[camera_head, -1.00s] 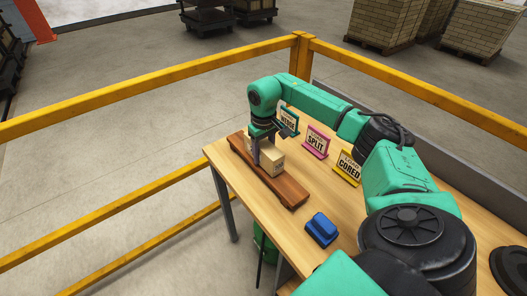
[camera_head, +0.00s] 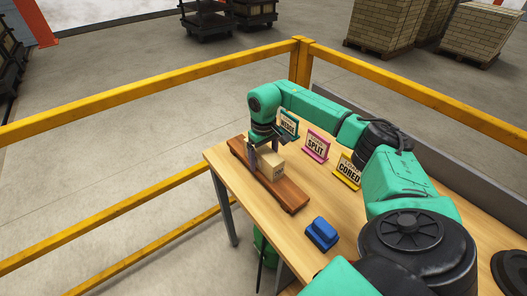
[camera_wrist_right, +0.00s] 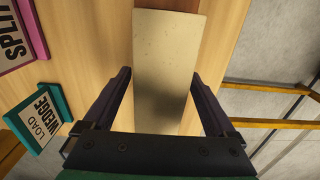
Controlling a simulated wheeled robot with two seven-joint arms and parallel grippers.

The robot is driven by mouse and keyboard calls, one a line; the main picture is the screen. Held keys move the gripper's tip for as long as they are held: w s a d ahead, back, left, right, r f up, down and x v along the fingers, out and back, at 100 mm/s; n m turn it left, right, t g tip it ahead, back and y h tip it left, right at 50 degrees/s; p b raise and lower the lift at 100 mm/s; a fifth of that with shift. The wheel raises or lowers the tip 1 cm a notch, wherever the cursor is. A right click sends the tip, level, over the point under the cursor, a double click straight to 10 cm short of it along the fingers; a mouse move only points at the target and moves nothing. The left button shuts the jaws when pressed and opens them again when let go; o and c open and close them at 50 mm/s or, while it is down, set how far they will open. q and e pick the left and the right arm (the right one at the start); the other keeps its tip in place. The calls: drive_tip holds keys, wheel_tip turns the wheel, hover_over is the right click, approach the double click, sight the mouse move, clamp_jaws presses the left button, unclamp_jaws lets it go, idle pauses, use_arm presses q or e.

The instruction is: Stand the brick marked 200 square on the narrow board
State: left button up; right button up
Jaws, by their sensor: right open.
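A pale cream brick (camera_head: 271,164) lies on the narrow reddish-brown board (camera_head: 291,194) at the table's far left. Its near end carries a dark mark too small to read. My right gripper (camera_head: 264,152) is over the brick's far part, pointing down, with its fingers open. In the right wrist view the brick's long pale face (camera_wrist_right: 168,65) shows between the two spread fingers, with a gap on either side. The brick looks roughly in line with the board, but its exact squareness is hard to tell. My left gripper is out of view.
Wedge (camera_head: 288,125), split (camera_head: 317,147) and cored (camera_head: 348,171) signs stand along the table's back edge. A blue block-like object (camera_head: 321,232) sits near the front edge. A yellow rail (camera_head: 150,101) runs beyond the table.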

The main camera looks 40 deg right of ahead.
wheel_tip(320, 180, up, 15)
drive_tip(key=b, duration=0.2)
drive_tip(key=shift+f, duration=0.15)
